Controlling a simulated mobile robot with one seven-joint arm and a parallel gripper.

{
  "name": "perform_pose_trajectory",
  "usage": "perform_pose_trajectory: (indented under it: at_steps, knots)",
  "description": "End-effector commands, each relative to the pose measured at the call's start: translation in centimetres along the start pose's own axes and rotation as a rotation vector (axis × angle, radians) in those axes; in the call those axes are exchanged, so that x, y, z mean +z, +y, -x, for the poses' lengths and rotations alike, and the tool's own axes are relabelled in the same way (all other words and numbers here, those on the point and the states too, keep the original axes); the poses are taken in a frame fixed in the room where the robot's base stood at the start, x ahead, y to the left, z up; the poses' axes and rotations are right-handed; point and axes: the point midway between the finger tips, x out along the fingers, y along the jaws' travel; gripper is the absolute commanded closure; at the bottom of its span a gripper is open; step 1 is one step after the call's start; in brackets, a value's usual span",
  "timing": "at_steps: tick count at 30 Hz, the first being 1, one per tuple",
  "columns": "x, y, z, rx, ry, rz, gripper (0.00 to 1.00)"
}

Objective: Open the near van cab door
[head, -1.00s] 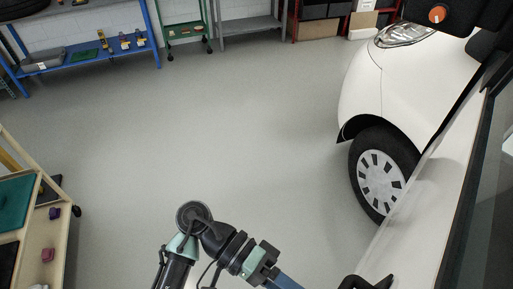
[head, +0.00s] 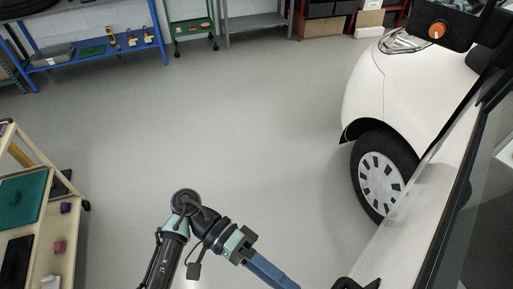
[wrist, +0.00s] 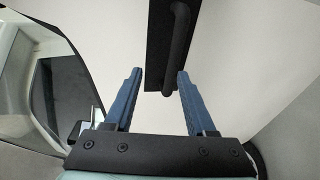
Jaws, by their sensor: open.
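The near van cab door (head: 412,225) is a white panel with a dark-framed window (head: 480,190) at the right of the head view. Its black handle (head: 355,284) shows only partly at the bottom edge there. In the wrist view the handle (wrist: 178,50) is a dark bar on a black plate against white bodywork. My gripper (wrist: 158,72) has two blue fingers, open and empty. The handle's lower end lies near the gap between the fingertips, closer to the right finger; I cannot tell whether they touch. In the head view the fingertips are hidden below the frame.
The van's front wheel (head: 383,183) and a black mirror with an orange spot (head: 437,30) are at the right. A wooden cart (head: 42,235) stands at the left. A blue bench (head: 95,55) and shelving line the back. The middle floor is clear.

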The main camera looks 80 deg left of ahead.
Motion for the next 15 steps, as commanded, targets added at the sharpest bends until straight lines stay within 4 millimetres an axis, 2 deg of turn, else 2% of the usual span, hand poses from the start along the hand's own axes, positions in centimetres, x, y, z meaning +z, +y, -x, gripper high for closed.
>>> perform_pose_trajectory:
  at_steps: [15]
  knots:
    - [-0.3, -0.2, 3.6, -0.001, -0.002, 0.002, 0.44]
